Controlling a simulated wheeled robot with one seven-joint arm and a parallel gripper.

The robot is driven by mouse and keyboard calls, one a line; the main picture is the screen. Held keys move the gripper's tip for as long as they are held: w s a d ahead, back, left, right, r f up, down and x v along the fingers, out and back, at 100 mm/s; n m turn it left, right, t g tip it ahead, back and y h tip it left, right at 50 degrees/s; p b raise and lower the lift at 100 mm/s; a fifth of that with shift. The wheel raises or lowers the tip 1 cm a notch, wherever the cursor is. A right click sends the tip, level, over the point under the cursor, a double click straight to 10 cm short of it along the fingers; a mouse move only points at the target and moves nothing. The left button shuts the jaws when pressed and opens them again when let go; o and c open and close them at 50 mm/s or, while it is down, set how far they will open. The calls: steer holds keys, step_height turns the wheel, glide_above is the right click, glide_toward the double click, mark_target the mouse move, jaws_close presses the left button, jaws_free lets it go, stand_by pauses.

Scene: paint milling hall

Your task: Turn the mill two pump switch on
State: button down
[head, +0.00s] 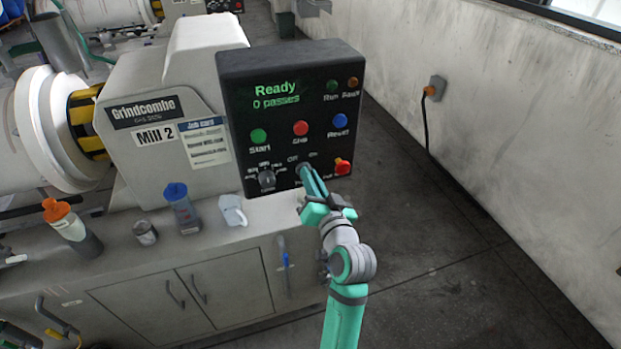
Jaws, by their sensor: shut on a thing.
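The mill two control panel (293,107) is a dark box at the end of the machine marked Mill 2. Its screen (275,95) reads Ready, 0 passes. My gripper (304,170) is at the lower middle of the panel, shut on the pump switch, a small knob below labels that look like Off and On. The fingers hide most of the knob, so I cannot tell which way it points. A selector knob (267,179) is just left of my gripper, and a red stop button (342,167) is just right of it.
Green start (258,136), red (300,128) and blue (340,121) buttons sit above my gripper. The bench below holds a blue-capped bottle (183,211), a white scoop-like thing (233,211), a can (145,233) and an orange-capped bottle (70,226). The floor at right is clear.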

steer(key=c, duration=1.8)
jaws_free()
steer(key=shift+c, duration=0.2)
steer(key=v, duration=1)
steer(key=shift+s, duration=0.4)
steer(key=shift+d, duration=0.1)
